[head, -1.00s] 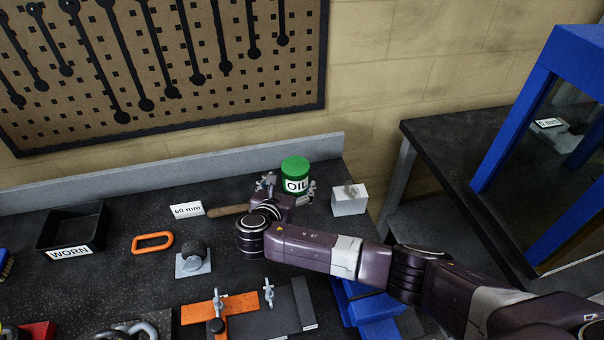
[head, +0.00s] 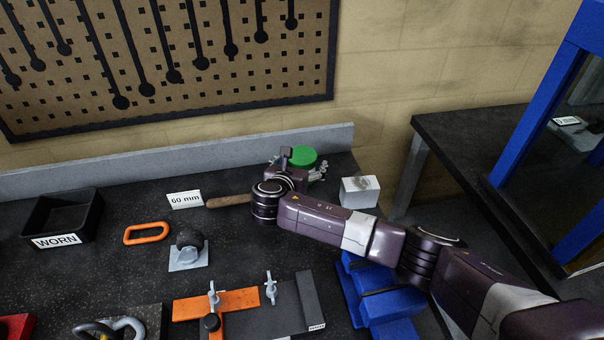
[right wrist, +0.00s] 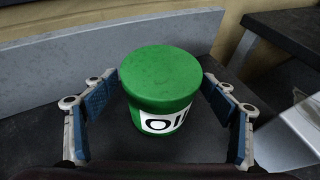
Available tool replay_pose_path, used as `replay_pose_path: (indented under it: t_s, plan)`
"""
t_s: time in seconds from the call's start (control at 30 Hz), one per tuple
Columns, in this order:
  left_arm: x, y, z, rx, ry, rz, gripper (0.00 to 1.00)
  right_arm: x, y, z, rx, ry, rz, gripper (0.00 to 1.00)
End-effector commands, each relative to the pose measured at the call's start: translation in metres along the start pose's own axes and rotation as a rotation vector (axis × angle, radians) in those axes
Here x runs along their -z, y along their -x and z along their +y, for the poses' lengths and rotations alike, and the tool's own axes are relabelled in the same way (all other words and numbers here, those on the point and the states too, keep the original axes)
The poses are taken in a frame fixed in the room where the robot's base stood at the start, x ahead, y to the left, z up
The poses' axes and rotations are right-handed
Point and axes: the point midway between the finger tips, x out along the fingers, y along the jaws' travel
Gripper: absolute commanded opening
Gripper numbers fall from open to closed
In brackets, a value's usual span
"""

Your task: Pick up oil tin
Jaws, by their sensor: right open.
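The oil tin (head: 303,155) is a green can with a green lid, upright at the back right of the workbench. In the head view my right gripper and arm hide most of its body. In the right wrist view the oil tin (right wrist: 161,85) stands between the two fingers, with part of its white label showing. My right gripper (head: 302,168) is open, one finger on each side of the tin, with visible gaps to it; it also shows in the right wrist view (right wrist: 158,92). My left gripper is not in view.
A white box (head: 359,192) stands close to the right of the tin. A 60 mm card (head: 185,200) and a wooden handle (head: 228,201) lie to the left. The bench's back ledge (head: 180,157) runs behind. A black WORN bin (head: 92,212) is further left.

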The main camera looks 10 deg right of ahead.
Motion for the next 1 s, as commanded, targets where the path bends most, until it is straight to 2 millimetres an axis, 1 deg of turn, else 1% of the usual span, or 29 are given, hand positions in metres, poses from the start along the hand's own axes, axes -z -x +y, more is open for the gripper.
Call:
replay_pose_path:
  t_s: [0.27,0.8,1.0]
  plan:
    - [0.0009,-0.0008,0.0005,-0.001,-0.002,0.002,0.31,-0.0008,-0.0013,0.0,0.0,0.0,0.0,0.78]
    - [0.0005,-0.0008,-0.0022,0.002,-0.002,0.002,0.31,-0.0003,-0.0011,0.0,0.0,0.0,0.001,0.2]
    - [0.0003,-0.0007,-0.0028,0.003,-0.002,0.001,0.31,-0.0019,-0.0009,0.0004,-0.001,-0.001,-0.002,0.2]
